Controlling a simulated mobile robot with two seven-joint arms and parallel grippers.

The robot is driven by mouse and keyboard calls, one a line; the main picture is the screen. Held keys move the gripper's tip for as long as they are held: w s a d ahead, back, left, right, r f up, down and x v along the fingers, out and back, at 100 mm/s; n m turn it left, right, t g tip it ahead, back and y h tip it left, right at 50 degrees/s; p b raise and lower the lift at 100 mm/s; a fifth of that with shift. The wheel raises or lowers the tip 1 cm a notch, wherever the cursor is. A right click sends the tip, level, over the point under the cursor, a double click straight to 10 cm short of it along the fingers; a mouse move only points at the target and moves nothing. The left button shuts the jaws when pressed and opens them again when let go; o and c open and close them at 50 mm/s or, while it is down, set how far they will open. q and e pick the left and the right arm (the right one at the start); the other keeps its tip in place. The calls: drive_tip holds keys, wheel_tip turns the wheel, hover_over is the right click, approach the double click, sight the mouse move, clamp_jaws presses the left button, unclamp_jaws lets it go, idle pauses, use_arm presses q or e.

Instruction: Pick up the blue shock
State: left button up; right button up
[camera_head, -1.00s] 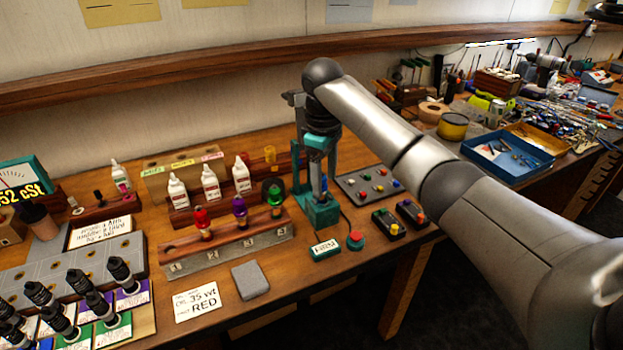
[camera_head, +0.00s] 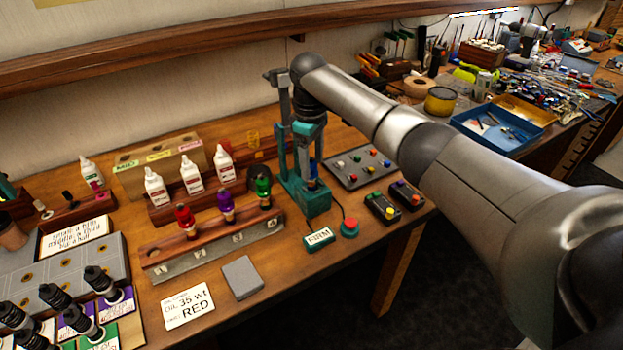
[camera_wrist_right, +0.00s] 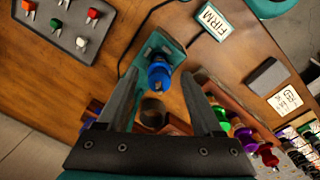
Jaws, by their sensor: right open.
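The blue shock (camera_wrist_right: 158,78) shows in the right wrist view as a bright blue, round-capped body at the teal press stand (camera_wrist_right: 150,50). In the head view only a sliver of blue (camera_head: 314,168) shows at the press (camera_head: 308,198), below my right wrist. My right gripper (camera_wrist_right: 163,76) is open, with one finger on either side of the blue shock in the wrist view. I cannot tell whether the fingers touch it. In the head view the gripper (camera_head: 309,140) is over the press, its fingers hard to make out. My left gripper is not in view.
Red (camera_head: 185,218), purple (camera_head: 226,205) and green (camera_head: 263,189) shocks stand in a numbered rack (camera_head: 215,250) left of the press. White bottles (camera_head: 191,176) stand behind. A FIRM label box (camera_head: 319,238) and red button (camera_head: 349,227) are in front. A knob panel (camera_head: 360,168) lies right.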

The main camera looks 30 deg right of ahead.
sight(312, 178)
drive_tip(key=f, duration=0.5)
drive_tip(key=shift+w+f+b, duration=0.1)
drive_tip(key=shift+w+b, duration=0.2)
drive_tip(key=shift+b, duration=0.05)
clamp_jaws()
